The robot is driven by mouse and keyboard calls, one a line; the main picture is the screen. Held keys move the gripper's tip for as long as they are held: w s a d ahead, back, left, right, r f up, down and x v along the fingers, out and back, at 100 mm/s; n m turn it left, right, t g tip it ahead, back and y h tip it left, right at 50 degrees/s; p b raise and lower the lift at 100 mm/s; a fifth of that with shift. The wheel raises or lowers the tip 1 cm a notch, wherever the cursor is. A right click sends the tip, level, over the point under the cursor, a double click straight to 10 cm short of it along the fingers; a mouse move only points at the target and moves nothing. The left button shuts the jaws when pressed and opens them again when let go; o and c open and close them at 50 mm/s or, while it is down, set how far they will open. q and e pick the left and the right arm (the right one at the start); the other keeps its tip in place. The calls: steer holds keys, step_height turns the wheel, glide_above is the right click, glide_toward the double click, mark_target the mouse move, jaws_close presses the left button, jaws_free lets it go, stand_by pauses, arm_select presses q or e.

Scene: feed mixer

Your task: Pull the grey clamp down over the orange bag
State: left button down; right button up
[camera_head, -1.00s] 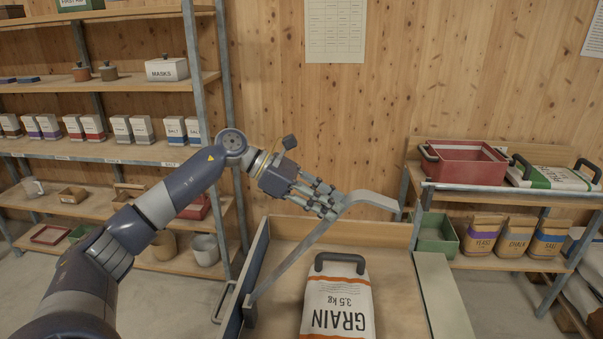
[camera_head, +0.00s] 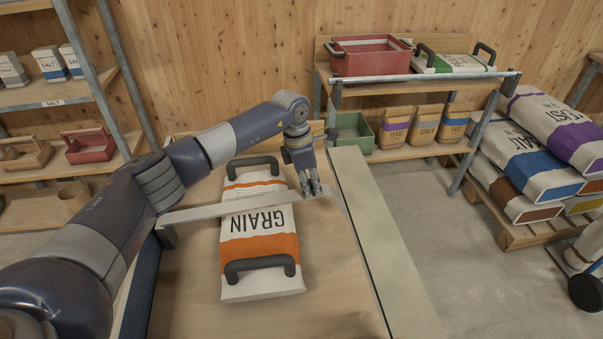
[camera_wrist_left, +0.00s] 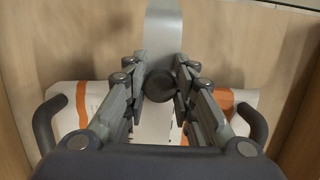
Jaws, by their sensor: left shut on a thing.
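The orange bag (camera_head: 262,250), white with orange bands and marked GRAIN, lies on the wooden tray with a black handle at each end. The grey clamp (camera_head: 230,208) is a flat bar that now lies across the bag from the left side to the right. My left gripper (camera_head: 312,190) points down at the clamp's right end and is shut on it. In the left wrist view the gripper fingers (camera_wrist_left: 160,85) are closed around the clamp's handle, with the clamp's end (camera_wrist_left: 163,25) beyond them and the bag (camera_wrist_left: 92,95) below. My right gripper is not in view.
A pale flat ledge (camera_head: 375,230) runs along the tray's right side. A shelf at the back holds a red bin (camera_head: 368,58), a green bin (camera_head: 352,132) and small paper bags. Large sacks (camera_head: 535,160) are stacked on a pallet at right.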

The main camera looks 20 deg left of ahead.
arm_select(q)
steer(key=shift+g+y, duration=0.3)
steer(key=shift+y, duration=0.2)
steer(key=f, duration=0.1)
steer(key=f+b, duration=0.2)
steer(key=f, duration=0.1)
steer(key=shift+w+d+f, duration=0.1)
steer(key=shift+w+d, duration=0.1)
steer(key=shift+d, duration=0.2)
steer(key=shift+f, duration=0.4)
steer(key=shift+s+a+f, duration=0.1)
steer(key=shift+s, duration=0.1)
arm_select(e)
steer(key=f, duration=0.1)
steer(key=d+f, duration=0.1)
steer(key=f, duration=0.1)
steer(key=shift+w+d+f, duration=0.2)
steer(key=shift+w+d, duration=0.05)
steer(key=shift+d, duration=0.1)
arm_select(q)
steer(key=shift+f, duration=0.15)
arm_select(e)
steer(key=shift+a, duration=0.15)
